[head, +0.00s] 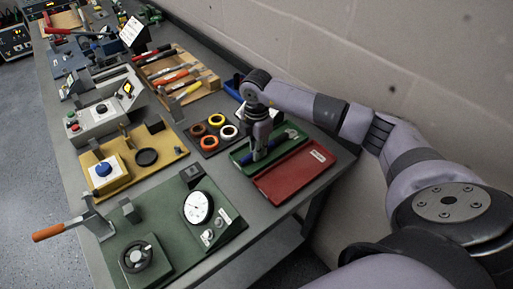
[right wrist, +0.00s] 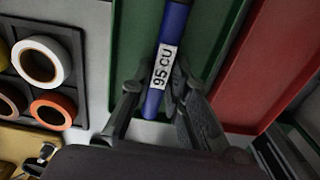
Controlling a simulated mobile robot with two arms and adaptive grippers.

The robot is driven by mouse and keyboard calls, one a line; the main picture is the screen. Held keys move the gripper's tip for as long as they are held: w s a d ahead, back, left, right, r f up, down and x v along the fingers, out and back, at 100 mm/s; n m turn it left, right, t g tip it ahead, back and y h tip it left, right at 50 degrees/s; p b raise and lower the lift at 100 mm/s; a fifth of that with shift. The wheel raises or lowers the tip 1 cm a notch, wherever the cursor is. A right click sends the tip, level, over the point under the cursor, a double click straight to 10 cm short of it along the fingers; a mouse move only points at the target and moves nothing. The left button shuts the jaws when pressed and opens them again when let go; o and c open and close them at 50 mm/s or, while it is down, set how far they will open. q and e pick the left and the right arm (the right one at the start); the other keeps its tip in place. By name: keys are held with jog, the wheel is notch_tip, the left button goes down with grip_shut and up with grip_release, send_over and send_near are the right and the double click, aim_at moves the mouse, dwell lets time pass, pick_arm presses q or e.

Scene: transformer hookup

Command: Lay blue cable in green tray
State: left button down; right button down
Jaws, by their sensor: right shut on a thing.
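The blue cable (right wrist: 172,32) bears a white label reading "95 CU" and lies lengthwise between my fingers in the right wrist view. In the head view a short stretch of the cable (head: 284,138) shows beside the gripper. The green tray (right wrist: 128,55) is directly beneath it; in the head view the tray (head: 243,157) lies at the table's right side. My right gripper (head: 257,155) points down over the tray and is shut on the cable near one end. I cannot tell whether the cable touches the tray floor. My left gripper is not in view.
A red tray (head: 297,172) adjoins the green one. A dark holder with coloured tape rolls (head: 213,120) sits to the left. A green panel with a dial gauge (head: 198,207) stands nearer, and a wooden tool tray (head: 208,78) farther back. A wall runs along the right.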

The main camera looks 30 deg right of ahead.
jog(key=c, duration=1.5)
grip_release()
jog(key=shift+f, duration=0.1)
jog(key=shift+o, duration=0.2)
jog(key=shift+r+p, duration=2.5)
jog(key=shift+r, duration=1.05)
